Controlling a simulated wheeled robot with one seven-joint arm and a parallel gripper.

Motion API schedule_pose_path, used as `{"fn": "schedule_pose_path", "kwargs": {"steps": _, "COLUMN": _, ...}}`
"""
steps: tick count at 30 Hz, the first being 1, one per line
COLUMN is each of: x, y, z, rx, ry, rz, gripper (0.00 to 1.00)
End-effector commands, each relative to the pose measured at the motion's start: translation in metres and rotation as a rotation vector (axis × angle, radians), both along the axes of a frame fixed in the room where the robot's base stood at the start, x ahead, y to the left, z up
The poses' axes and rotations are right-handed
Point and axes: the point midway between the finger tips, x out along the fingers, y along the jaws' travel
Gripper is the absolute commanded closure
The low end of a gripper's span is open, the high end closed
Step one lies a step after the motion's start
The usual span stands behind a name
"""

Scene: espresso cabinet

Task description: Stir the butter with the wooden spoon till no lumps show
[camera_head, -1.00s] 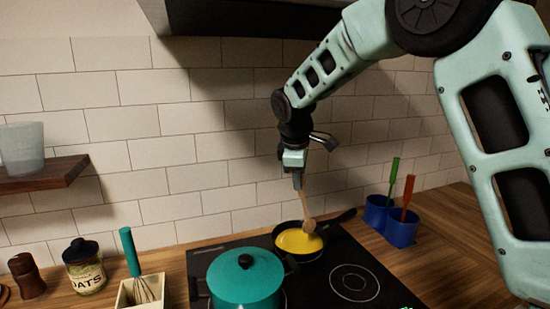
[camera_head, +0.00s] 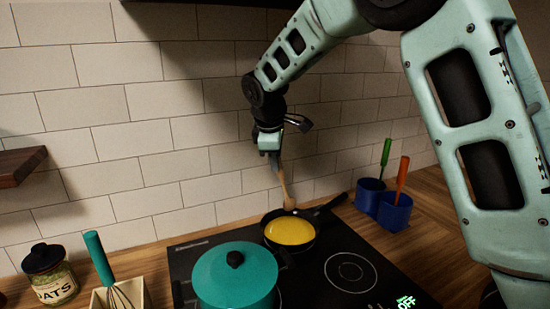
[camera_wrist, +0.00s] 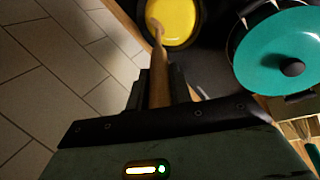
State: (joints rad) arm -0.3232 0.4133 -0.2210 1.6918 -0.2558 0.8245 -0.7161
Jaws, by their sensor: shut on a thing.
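My gripper (camera_head: 275,162) is shut on the handle of the wooden spoon (camera_head: 284,185), which points down to the frying pan. The spoon's head is at the pan's far edge; I cannot tell whether it touches the butter. The black frying pan (camera_head: 314,246) stands on the hob. The melted butter (camera_head: 290,232) in it is yellow and looks smooth, with no lumps that I can make out. In the wrist view the spoon (camera_wrist: 158,60) runs from between the fingers to the edge of the butter (camera_wrist: 176,20).
A teal lidded pot (camera_head: 235,276) stands left of the pan on the black hob (camera_head: 385,276). Its green display reads OFF. Blue cups (camera_head: 394,213) with green and orange utensils stand at right. An oats jar (camera_head: 50,280) and a whisk (camera_head: 100,258) are at left. A tiled wall is behind.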

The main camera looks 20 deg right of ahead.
Motion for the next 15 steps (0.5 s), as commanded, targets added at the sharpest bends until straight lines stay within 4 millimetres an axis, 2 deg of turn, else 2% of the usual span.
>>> {"fn": "schedule_pose_path", "kwargs": {"steps": 1, "x": 0.0, "y": 0.0, "z": -0.009, "rx": 0.0, "ry": 0.0, "rz": 0.0, "gripper": 1.0}}
{"fn": "schedule_pose_path", "kwargs": {"steps": 15, "x": 0.0, "y": 0.0, "z": -0.053, "rx": 0.0, "ry": 0.001, "rz": 0.0, "gripper": 1.0}}
